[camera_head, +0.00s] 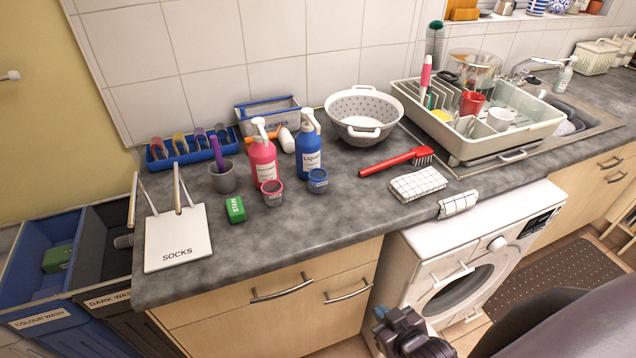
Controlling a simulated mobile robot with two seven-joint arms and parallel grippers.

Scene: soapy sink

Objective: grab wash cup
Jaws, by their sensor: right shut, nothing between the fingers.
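A small dark-red cup (271,193) with a label stands on the grey counter in front of a pink pump bottle (263,160). A small blue cup (318,181) stands in front of a blue pump bottle (308,149). A grey cup (222,178) holding a purple-handled tool stands to their left. I cannot tell which of these is the wash cup. My right gripper (398,332) is shut and empty at the bottom of the view, in front of the cabinet and apart from the cups. My left gripper is out of view.
A green box (235,209), a red brush (396,161), a folded cloth (418,183) and a white colander (362,115) are on the counter. A dish rack (480,150) stands at the right by the sink. The front counter strip is mostly clear.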

